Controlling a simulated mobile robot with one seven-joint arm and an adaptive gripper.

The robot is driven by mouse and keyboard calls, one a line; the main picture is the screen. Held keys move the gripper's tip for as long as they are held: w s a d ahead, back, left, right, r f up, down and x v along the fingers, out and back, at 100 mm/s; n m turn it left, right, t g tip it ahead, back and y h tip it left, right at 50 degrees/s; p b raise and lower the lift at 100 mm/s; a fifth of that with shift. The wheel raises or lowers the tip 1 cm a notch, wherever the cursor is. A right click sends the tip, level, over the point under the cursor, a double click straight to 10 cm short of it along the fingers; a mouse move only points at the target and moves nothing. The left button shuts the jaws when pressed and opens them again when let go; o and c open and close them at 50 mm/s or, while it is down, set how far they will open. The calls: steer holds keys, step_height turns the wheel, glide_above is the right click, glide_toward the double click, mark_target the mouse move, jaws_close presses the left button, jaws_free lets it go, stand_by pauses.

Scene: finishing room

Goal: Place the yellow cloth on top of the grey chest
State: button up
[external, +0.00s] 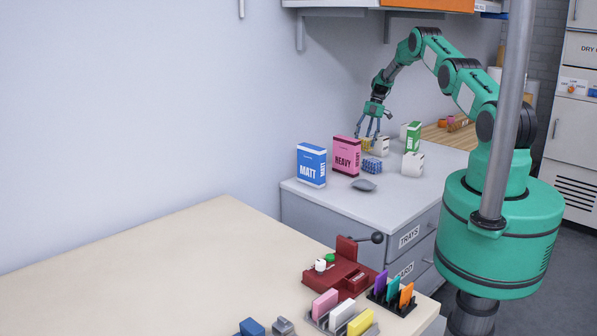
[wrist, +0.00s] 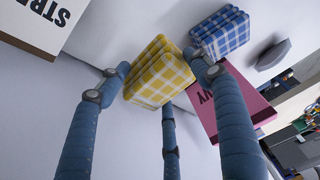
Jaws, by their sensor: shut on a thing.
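The yellow checked cloth (wrist: 160,72), a folded stack, sits between the fingertips of my gripper (wrist: 158,66) in the wrist view. My gripper is shut on it. In the external view my gripper (external: 373,134) points down over the back of the grey chest, and the cloth (external: 366,144) shows as a small yellow patch below the fingers, partly hidden by the pink box. The grey chest (external: 335,213) has drawers, one labelled TRAYS, and a pale top. I cannot tell whether the cloth touches the top.
On the chest stand a pink HEAVY box (external: 346,156), a blue MATT box (external: 311,165), a blue checked cloth (external: 372,166), a grey dish (external: 363,185), a green box (external: 413,137) and a white container (external: 413,164). A cream table (external: 180,260) is nearer.

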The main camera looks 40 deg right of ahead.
mark_target(365, 150)
steer(key=shift+f, duration=1.15)
steer(key=shift+f, duration=1.9)
steer(key=o, duration=1.2)
steer(key=shift+r, duration=0.15)
steer(key=v, duration=1.1)
steer(key=shift+d+r, duration=0.2)
steer(key=shift+r, duration=0.15)
steer(key=shift+s, duration=0.1)
